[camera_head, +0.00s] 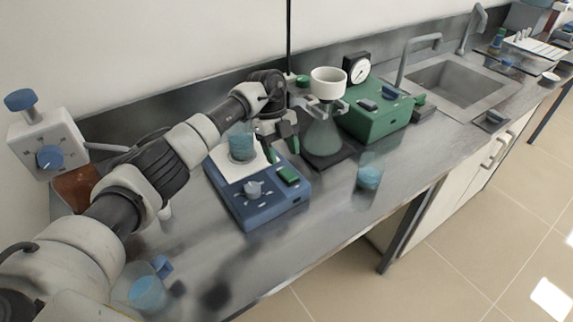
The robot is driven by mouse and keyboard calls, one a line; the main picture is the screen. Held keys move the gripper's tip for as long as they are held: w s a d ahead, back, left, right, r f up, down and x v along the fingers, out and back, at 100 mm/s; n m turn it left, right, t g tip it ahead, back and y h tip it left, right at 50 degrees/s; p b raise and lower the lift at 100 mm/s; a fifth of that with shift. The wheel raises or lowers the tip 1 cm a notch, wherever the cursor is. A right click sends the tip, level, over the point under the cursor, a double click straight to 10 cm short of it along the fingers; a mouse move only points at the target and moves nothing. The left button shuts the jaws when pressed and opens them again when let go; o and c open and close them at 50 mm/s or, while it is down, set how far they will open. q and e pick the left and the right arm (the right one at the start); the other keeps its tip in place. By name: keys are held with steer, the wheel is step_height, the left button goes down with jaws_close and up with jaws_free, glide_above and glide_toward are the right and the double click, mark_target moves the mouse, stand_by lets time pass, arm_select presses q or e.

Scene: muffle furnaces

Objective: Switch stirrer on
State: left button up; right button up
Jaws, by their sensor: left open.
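The stirrer (268,211) is a blue box on the bench with a white top plate, a grey knob (254,190) on its front and a green rocker switch (288,174) to the right of the knob. A beaker of blue liquid (241,147) stands on the plate. My left arm reaches in from the left, behind the stirrer. My left gripper (282,149) is open and points down, above and behind the green switch and apart from it. I cannot tell the switch's position. My right gripper is out of view.
A filter flask with a white funnel (328,83) stands right of the gripper, near a green pump with a gauge (378,117). A sink (458,84) lies beyond.

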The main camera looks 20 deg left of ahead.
mark_target(288, 173)
arm_select(q)
steer(key=x, duration=0.4)
steer(key=shift+w+f+p, duration=0.1)
steer(key=shift+w+p, duration=0.05)
steer(key=shift+p, duration=0.2)
steer(key=shift+d+f, duration=0.15)
steer(key=shift+f, duration=0.2)
